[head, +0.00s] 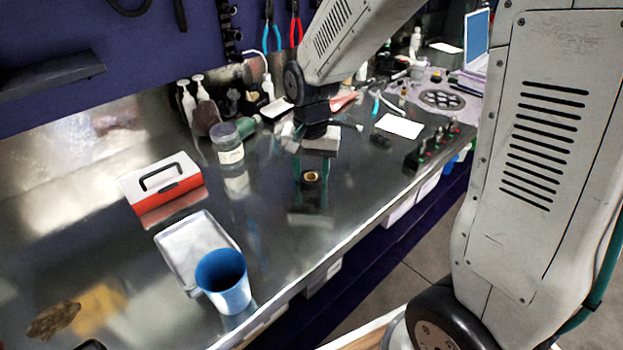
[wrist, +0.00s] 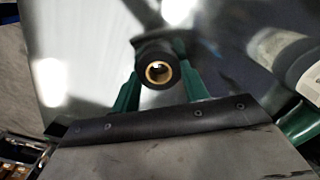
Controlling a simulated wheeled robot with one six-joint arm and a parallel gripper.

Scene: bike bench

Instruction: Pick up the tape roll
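The tape roll (head: 311,177) is small and black with a tan core, and is on the shiny metal bench below my gripper.
A lidded jar (head: 228,145) and an orange-and-white box (head: 161,184) stand to the left. A blue cup (head: 224,280) and a grey tray (head: 190,240) are nearer the front edge. White paper (head: 399,126) and a box with knobs (head: 430,146) lie right. Bench around the roll is clear.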

